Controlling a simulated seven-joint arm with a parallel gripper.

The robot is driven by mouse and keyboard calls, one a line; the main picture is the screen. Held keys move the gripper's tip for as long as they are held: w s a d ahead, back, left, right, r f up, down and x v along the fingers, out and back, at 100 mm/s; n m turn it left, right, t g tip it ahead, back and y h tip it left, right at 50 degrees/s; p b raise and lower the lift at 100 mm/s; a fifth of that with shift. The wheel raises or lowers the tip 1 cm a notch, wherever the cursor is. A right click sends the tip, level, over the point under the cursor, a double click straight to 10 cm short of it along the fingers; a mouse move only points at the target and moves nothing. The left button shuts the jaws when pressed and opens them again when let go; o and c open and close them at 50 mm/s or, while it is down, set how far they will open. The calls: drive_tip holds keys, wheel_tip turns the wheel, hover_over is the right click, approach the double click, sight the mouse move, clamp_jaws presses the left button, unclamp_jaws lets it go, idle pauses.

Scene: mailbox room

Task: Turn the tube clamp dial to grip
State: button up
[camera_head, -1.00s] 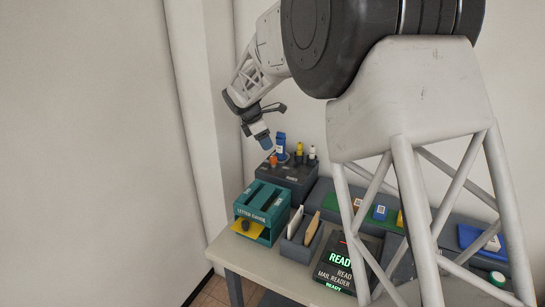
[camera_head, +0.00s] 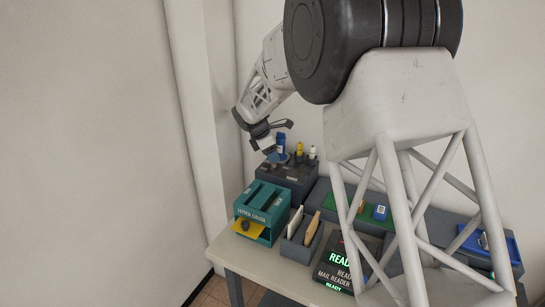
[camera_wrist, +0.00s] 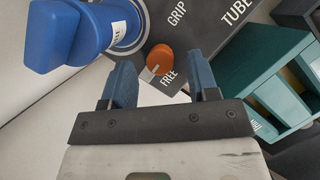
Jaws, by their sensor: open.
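The tube clamp is a dark grey box (camera_head: 290,176) at the back left of the bench. Its orange dial (camera_wrist: 160,59) shows in the wrist view between the words GRIP and FREE. The pale mark on the dial points toward FREE. A blue tube (camera_wrist: 83,32) stands in a round ring beside the dial, and also shows in the head view (camera_head: 281,143). My gripper (camera_wrist: 163,77) is open and empty, with one blue finger to each side of the dial's line. I cannot tell whether the dial is between the fingertips or just beyond them. In the head view my gripper hides the dial.
A teal letter gauge (camera_head: 262,211) stands close in front of the clamp. Small yellow and white bottles (camera_head: 312,153) stand on the clamp's back right. A mail reader (camera_head: 345,262) and a slotted holder with envelopes are further right. The wall is close behind.

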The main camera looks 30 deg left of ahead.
drive_tip(key=shift+w+d+f, duration=0.2)
drive_tip(key=shift+w+f, duration=0.05)
drive_tip(key=shift+f, duration=0.4)
drive_tip(key=c, duration=0.9)
drive_tip(key=shift+m, duration=0.3)
drive_tip(key=shift+m+g+h, duration=0.3)
drive_tip(key=shift+m+g, duration=0.2)
drive_tip(key=shift+m, duration=0.7)
drive_tip(key=o, duration=0.9)
